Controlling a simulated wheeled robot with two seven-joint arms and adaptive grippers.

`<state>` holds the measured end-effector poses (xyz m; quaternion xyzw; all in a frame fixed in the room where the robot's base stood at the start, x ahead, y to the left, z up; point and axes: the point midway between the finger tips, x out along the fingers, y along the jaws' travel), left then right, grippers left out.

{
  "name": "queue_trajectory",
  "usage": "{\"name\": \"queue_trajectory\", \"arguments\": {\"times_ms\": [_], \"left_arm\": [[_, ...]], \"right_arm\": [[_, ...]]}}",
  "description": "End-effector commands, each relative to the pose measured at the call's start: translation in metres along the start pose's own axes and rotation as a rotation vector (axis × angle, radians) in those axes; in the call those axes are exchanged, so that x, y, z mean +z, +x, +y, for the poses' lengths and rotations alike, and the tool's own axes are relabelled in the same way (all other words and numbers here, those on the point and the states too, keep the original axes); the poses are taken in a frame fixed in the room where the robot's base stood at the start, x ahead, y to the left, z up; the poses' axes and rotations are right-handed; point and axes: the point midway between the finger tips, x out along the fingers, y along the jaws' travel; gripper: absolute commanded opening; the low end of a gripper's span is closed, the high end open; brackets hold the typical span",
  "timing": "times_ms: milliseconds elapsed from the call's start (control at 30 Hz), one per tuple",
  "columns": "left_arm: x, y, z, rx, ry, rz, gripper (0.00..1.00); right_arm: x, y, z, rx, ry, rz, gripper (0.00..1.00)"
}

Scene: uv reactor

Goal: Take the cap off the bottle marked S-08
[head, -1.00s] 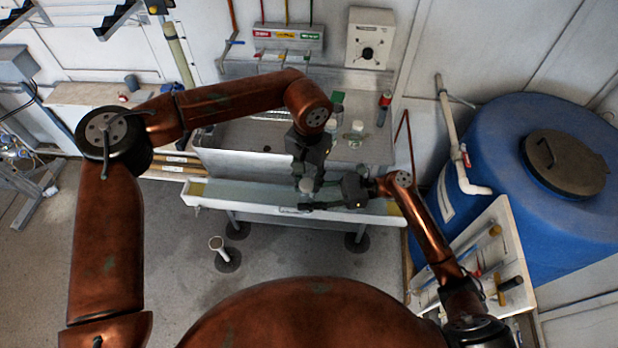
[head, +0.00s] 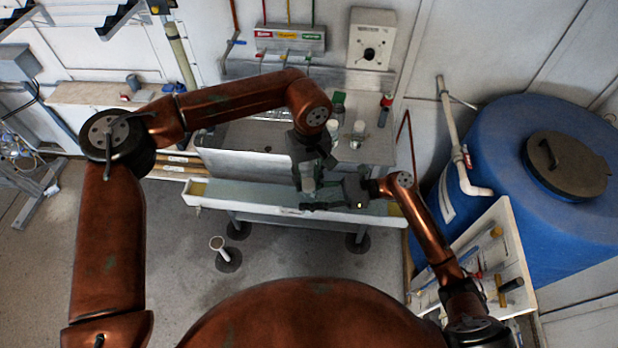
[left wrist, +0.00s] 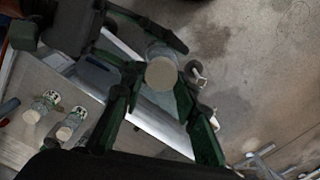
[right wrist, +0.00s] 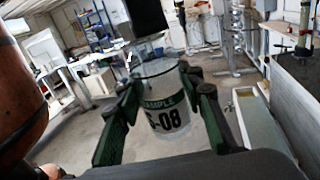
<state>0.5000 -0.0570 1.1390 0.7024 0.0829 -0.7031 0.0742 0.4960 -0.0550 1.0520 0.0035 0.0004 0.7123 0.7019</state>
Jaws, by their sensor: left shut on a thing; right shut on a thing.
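The clear bottle marked S-08 (right wrist: 165,112) has a green SAMPLE band and stands upright between the fingers of my right gripper (right wrist: 160,108), shut on it. In the head view the bottle (head: 308,184) is above the white trough in front of the bench. My left gripper (head: 308,176) points down over it from above. In the left wrist view a round pale cap (left wrist: 161,73) sits between the left fingertips, which are shut on it, with the clear bottle below. Whether the cap touches the bottle neck is hard to tell.
Other white-capped bottles (left wrist: 70,125) stand on the bench (head: 250,135) behind. The white trough (head: 240,199) runs along the bench front. A blue tank (head: 500,150) and a white valve board (head: 490,265) are at the right.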

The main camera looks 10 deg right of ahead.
Motion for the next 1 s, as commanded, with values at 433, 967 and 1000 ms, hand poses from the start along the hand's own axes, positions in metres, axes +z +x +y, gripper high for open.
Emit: {"name": "queue_trajectory", "arguments": {"times_ms": [433,967,1000], "left_arm": [[0.0044,-0.0029,0.0027,0.011,-0.885,-0.014,0.00],[0.0040,-0.0034,-0.0025,0.007,-1.946,-0.014,0.00],[0.0040,-0.0035,-0.0027,0.006,-2.026,-0.014,0.00]], "right_arm": [[0.0016,0.0044,0.0014,0.007,-0.001,-0.004,0.00],[0.0013,0.0043,0.0028,0.010,-0.002,-0.004,0.00],[0.0013,0.0042,0.0028,0.010,-0.003,-0.004,0.00]]}}
